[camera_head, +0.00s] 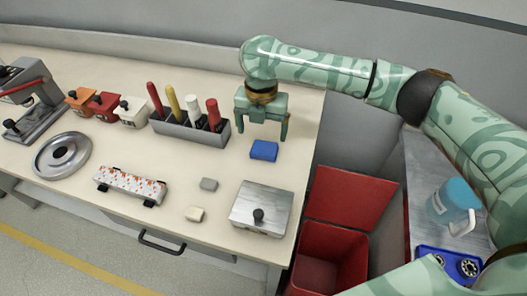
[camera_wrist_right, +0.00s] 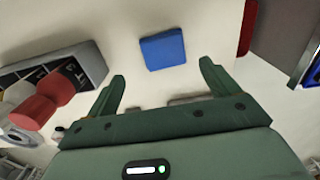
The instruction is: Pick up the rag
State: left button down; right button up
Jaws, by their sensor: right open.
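A small flat blue block (camera_head: 264,150), which looks like the folded rag, lies on the pale workbench (camera_head: 160,215) near its right end. My right gripper (camera_head: 261,131) points down over the bench just behind the blue piece, its fingers apart and empty. In the right wrist view the blue rag (camera_wrist_right: 163,49) lies beyond the open fingertips (camera_wrist_right: 162,70), roughly centred between them and not held. My left gripper does not show.
A grey holder (camera_head: 190,132) with several coloured handles stands left of my gripper. A metal box with a black knob (camera_head: 262,207) sits in front of the rag. A red bin (camera_head: 330,258) stands off the bench's right edge.

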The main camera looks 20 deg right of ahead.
aim_at(264, 148)
jog(key=shift+f, duration=0.8)
jog(key=shift+f+b, duration=0.3)
jog(key=shift+b, duration=0.05)
jog(key=f+b, duration=0.1)
jog(key=f, duration=0.2)
jog(key=f+b, duration=0.1)
jog(key=shift+d+f+b, duration=0.35)
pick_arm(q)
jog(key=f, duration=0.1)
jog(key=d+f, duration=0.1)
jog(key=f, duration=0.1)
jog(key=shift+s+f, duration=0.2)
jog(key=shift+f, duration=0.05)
pick_arm(e)
jog(key=shift+s+r, duration=0.1)
jog(key=shift+r, duration=0.05)
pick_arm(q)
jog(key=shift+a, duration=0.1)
pick_arm(e)
jog(key=c, duration=1.1)
